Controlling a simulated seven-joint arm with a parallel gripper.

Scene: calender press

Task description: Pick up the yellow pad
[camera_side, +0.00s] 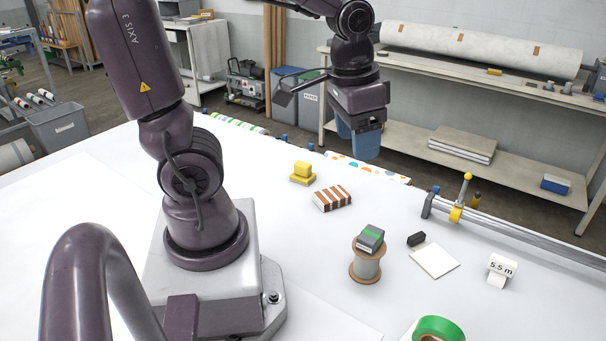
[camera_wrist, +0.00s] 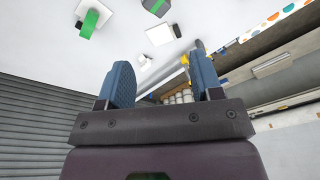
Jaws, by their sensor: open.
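A small yellow block (camera_side: 303,168) sits on a flatter, wider yellow piece (camera_side: 302,180) on the white table in the side view. I cannot tell whether these are one pad or two pieces. My gripper (camera_side: 366,145) hangs in the air to their right and higher in the picture, apart from them. Its two blue fingers are spread and empty. In the wrist view the open gripper (camera_wrist: 164,72) shows no yellow pad between its fingers.
Near the yellow pieces is a striped brown-and-white block (camera_side: 332,198). A spool (camera_side: 367,265) bears a grey-green block (camera_side: 370,239). A black block (camera_side: 416,239), white card (camera_side: 435,260), green tape roll (camera_side: 438,329) and metal rail (camera_side: 530,238) lie to the right.

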